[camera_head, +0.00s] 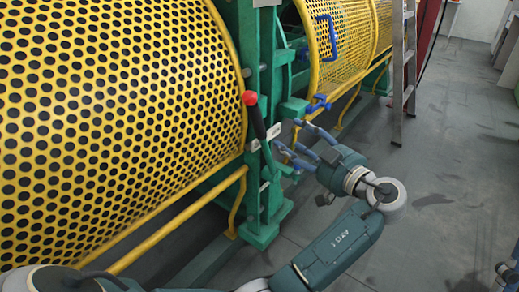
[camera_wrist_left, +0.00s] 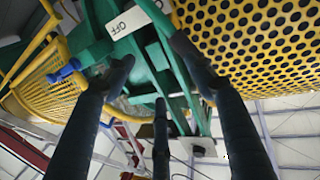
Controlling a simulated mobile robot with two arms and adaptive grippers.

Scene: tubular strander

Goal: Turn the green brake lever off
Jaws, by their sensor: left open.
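The brake lever (camera_head: 258,122) stands on the green machine frame, with a red knob on top and a dark shaft leaning slightly left. A white label plate (camera_head: 274,131) sits just right of it; in the left wrist view the label (camera_wrist_left: 124,22) reads OFF, turned over. My left gripper (camera_head: 287,144) is right of the lever's lower part, fingers spread towards it and holding nothing. In the left wrist view the open fingers (camera_wrist_left: 158,75) point at the green frame close to the label. Whether any finger touches the lever cannot be told.
A yellow perforated guard (camera_head: 110,115) fills the left, with a yellow rail (camera_head: 185,222) below it. Another yellow guard with a blue handle (camera_head: 326,38) lies behind. A ladder (camera_head: 403,60) stands at the back. The grey floor (camera_head: 440,190) on the right is clear.

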